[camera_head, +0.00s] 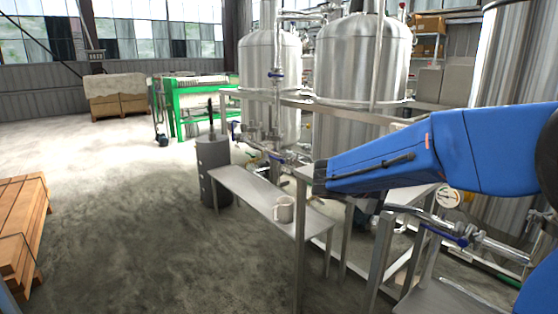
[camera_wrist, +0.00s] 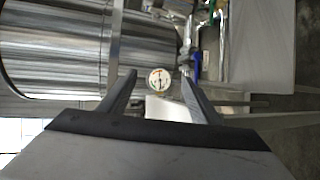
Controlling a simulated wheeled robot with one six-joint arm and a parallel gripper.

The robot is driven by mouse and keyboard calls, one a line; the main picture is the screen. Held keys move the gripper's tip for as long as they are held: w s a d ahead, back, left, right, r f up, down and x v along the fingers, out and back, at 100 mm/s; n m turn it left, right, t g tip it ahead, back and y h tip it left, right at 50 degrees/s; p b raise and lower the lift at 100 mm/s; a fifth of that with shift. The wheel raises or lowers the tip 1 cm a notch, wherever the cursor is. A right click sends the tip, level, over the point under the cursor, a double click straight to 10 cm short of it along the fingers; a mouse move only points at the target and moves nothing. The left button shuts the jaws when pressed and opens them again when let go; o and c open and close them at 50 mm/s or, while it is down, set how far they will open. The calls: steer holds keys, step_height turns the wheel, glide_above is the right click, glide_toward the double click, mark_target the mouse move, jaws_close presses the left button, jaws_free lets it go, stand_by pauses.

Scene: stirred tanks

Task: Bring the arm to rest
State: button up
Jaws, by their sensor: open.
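My blue arm reaches in from the right edge in the head view, stretched to the left in front of the steel tanks. Its dark end, my gripper (camera_head: 320,177), is above the narrow steel bench. In the wrist view my gripper (camera_wrist: 158,88) shows two dark fingers spread wide apart with nothing between them. A round white pressure gauge (camera_wrist: 159,78) shows beyond the gap between the fingers, apart from them; a gauge also shows in the head view (camera_head: 448,197).
A mug (camera_head: 284,210) stands on the narrow steel bench (camera_head: 245,190). Two tall steel tanks (camera_head: 362,60) stand behind the metal frame. Pipes with a blue-handled valve (camera_head: 447,236) are below my arm. A wooden stack (camera_head: 22,232) lies at left. The concrete floor between is clear.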

steer(key=s+d+f+m+g+y, duration=0.1)
steer(key=s+f+y, duration=0.3)
steer(key=s, duration=0.5)
steer(key=s+d+f+y, duration=0.1)
steer(key=s+f+y, duration=0.25)
steer(key=s, duration=0.45)
steer(key=s+a+f+m+t+y, duration=0.1)
steer(key=s+a+f+t+y, duration=0.2)
steer(key=s+a+f+y, duration=0.3)
steer(key=s+a+y, duration=0.1)
steer(key=s+a, duration=0.2)
steer(key=s, duration=0.2)
steer(key=shift+m, duration=0.4)
steer(key=shift+c, duration=0.6)
